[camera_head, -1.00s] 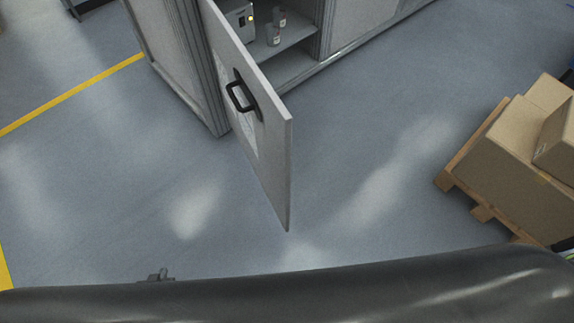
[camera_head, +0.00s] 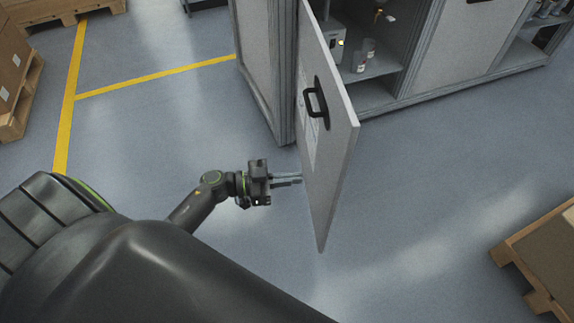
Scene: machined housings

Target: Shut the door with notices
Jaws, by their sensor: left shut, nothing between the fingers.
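The grey door (camera_head: 335,165) stands wide open on the cabinet (camera_head: 270,65), its free edge toward me. Its outer face, turned left, bears a black handle (camera_head: 316,103) and pale paper notices (camera_head: 309,145), seen at a steep slant. My left gripper (camera_head: 299,181) is shut and empty. It is on the left of the door, below the handle in the picture, with its fingertips close to the door's face. I cannot tell whether they touch it. My right gripper is not in view.
Inside the cabinet are shelves with a small box-shaped device (camera_head: 337,40) and jars (camera_head: 364,55). A pallet with a box (camera_head: 545,250) stands at the right, and pallets with boxes (camera_head: 15,85) at the upper left. The floor around the door is clear.

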